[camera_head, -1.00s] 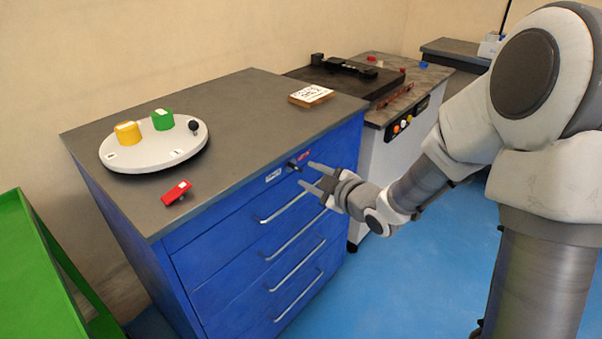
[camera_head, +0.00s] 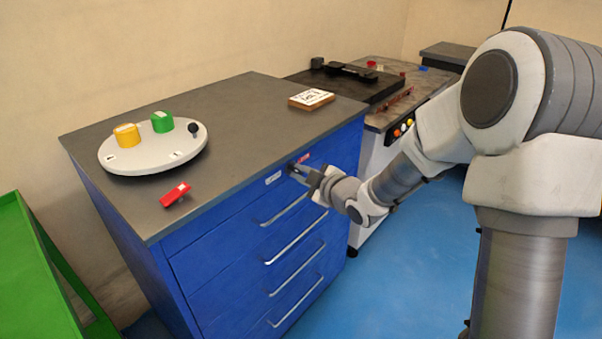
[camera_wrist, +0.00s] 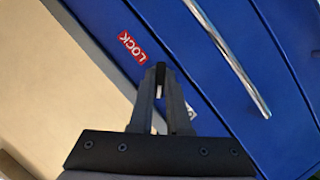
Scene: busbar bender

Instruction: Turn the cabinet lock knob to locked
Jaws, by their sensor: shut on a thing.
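The blue cabinet (camera_head: 235,236) has a small dark lock knob (camera_head: 291,167) high on its front, between a white label (camera_head: 273,178) and a red label (camera_head: 303,158). My gripper (camera_head: 300,172) is at the knob, its fingers closed together on it. In the wrist view my gripper (camera_wrist: 160,72) points at the blue front, and its fingers hide most of the knob. The red label (camera_wrist: 132,47) reads LOCK and lies just up and left of the fingertips. The knob's angle cannot be made out.
A drawer handle (camera_head: 284,208) runs just below the knob. On the cabinet top are a round white turntable (camera_head: 150,157) with yellow and green blocks, a red block (camera_head: 175,194) and a small sign (camera_head: 311,98). A bench with coloured buttons (camera_head: 402,128) stands to the right.

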